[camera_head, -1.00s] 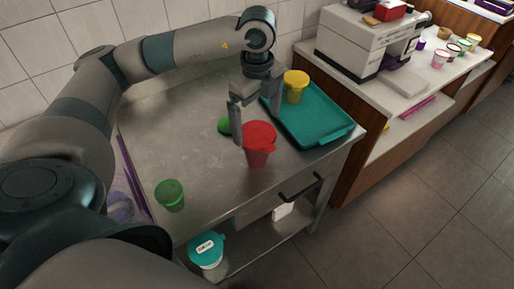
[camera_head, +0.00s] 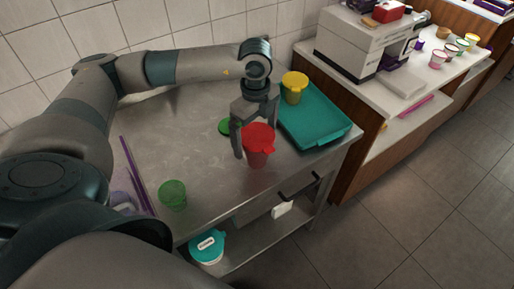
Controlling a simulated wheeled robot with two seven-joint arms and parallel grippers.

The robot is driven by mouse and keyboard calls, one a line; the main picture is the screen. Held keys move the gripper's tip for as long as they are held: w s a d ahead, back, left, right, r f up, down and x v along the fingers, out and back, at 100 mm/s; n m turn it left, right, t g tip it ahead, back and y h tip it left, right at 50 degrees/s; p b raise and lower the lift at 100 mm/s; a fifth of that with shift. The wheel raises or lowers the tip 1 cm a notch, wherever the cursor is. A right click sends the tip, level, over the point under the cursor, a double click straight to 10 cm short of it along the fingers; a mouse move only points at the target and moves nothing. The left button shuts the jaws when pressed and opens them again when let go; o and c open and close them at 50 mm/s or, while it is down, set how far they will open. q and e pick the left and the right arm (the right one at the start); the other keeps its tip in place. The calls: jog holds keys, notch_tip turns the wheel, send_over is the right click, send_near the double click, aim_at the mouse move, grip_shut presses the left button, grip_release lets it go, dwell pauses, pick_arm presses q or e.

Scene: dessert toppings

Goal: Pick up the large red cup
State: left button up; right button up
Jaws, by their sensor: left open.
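My left gripper (camera_head: 254,149) points down at the cup from above and behind. Its jaws are open, with one finger showing just left of the cup. My right gripper does not show.
A teal tray (camera_head: 318,125) with a yellow cup (camera_head: 294,88) lies right of the red cup. A teal-lidded container (camera_head: 207,246) is on the lower shelf.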

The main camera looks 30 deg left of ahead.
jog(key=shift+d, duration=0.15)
pick_arm(q)
jog(key=c, duration=1.4)
jog(key=shift+r, duration=0.1)
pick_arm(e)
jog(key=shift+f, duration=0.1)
pick_arm(q)
jog(key=shift+r+b, duration=0.4)
jog(key=r+b, duration=0.1)
jog(key=d+r, duration=0.1)
jog(key=r, duration=0.1)
jog(key=shift+r+b, duration=0.15)
jog(key=shift+b, duration=0.25)
jog(key=d+r+b, duration=0.3)
jog(key=d+r, duration=0.3)
jog(key=d, duration=0.4)
jog(key=shift+w+d+r, duration=0.15)
jog(key=shift+d+r, duration=0.2)
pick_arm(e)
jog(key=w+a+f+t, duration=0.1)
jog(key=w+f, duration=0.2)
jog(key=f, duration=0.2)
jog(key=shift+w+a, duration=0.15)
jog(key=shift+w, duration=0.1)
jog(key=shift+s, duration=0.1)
